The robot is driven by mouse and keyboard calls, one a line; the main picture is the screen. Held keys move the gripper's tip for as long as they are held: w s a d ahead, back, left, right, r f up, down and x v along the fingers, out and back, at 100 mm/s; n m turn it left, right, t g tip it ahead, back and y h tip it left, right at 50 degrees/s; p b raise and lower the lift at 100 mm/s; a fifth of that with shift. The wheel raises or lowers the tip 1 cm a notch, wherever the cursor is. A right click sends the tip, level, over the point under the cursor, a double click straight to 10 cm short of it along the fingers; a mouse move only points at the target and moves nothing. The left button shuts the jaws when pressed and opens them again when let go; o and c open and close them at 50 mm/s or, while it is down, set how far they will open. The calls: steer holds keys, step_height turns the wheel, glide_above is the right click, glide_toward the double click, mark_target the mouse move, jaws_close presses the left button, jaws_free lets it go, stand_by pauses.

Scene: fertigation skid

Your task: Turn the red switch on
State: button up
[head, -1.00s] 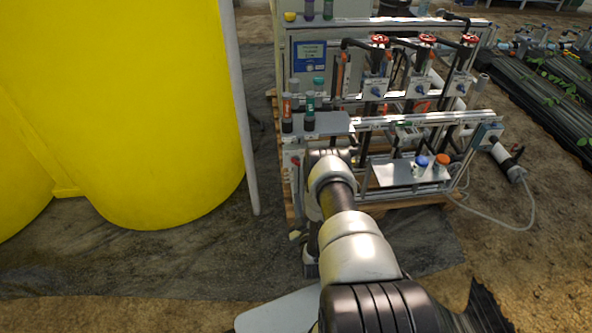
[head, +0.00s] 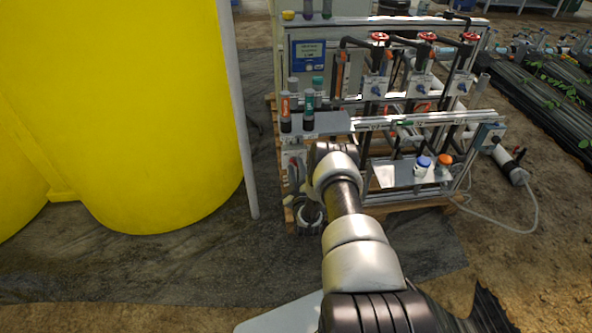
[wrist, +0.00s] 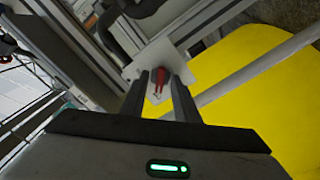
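The red switch (wrist: 158,77) shows in the wrist view as a small red handle on a pale square plate (wrist: 178,62). It appears between the tips of my gripper (wrist: 160,80), which is open with its two dark fingers apart on either side. I cannot tell whether a finger touches the handle. In the head view, a small red spot that looks like the switch (head: 293,161) is on the left front of the skid, beside my forearm. My gripper's fingers are not clear there.
The fertigation skid (head: 410,120) carries pipes and red-handled valves. Bottles (head: 309,108) stand on its left shelf. Two capped jars (head: 422,166) stand on a lower shelf to the right. A large yellow tank (head: 130,110) and grey post (head: 236,110) are at left.

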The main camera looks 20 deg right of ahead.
jaws_close()
steer(key=m, duration=0.3)
steer(key=shift+f+m, duration=0.1)
steer(key=shift+m, duration=0.2)
steer(key=m, duration=0.3)
steer(key=shift+s+m, duration=0.1)
steer(key=shift+m, duration=0.2)
steer(key=m, duration=0.5)
steer(key=shift+f+m, duration=0.1)
steer(key=shift+m, duration=0.2)
steer(key=m, duration=0.5)
steer(key=shift+a, duration=0.1)
